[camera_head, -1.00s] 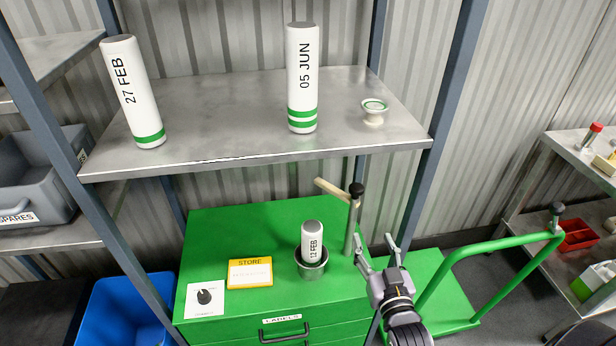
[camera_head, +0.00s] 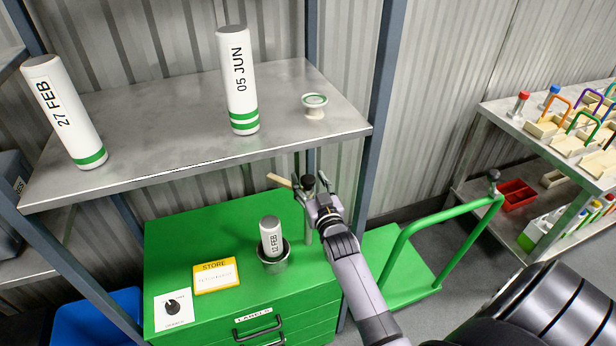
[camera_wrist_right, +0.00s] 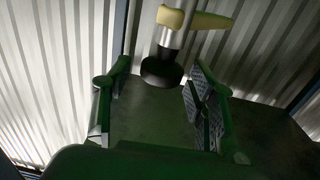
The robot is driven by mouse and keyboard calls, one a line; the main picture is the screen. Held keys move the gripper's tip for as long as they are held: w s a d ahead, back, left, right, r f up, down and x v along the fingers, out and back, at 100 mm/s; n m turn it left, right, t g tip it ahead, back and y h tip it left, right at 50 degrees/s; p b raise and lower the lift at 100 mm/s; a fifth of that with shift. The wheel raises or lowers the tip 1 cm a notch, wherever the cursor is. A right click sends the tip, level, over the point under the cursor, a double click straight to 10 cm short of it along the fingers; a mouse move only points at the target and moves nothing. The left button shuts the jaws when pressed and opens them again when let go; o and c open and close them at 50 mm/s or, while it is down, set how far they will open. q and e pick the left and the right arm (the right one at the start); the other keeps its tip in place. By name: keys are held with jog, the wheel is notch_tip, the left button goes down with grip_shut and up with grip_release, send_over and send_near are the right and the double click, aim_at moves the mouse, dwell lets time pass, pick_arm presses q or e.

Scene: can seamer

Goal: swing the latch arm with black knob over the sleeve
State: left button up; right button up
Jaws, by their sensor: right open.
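The latch arm's black knob (camera_head: 308,183) stands on its post at the back right of the green cabinet, beside a pale wooden-looking bar (camera_head: 280,181). The white sleeve marked 12 FEB (camera_head: 271,236) stands in a metal cup (camera_head: 274,262) to the left of the post. My right gripper (camera_head: 309,181) is at the knob, its fingers apart on either side of it in the head view. In the right wrist view, the black knob (camera_wrist_right: 161,72) shows between and beyond the open fingers, with the pale bar (camera_wrist_right: 197,20) behind it. Contact cannot be told. My left gripper is not in view.
The green cabinet (camera_head: 200,235) carries a dial card (camera_head: 174,311) and a yellow STORE card (camera_head: 216,276). The shelf (camera_head: 180,155) above holds two tall white cylinders and a small cup. A green trolley (camera_head: 440,235) stands at the right.

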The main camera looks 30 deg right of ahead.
jog(key=shift+w+d, duration=0.2)
jog(key=shift+w, duration=0.5)
jog(key=shift+c, duration=0.3)
grip_shut()
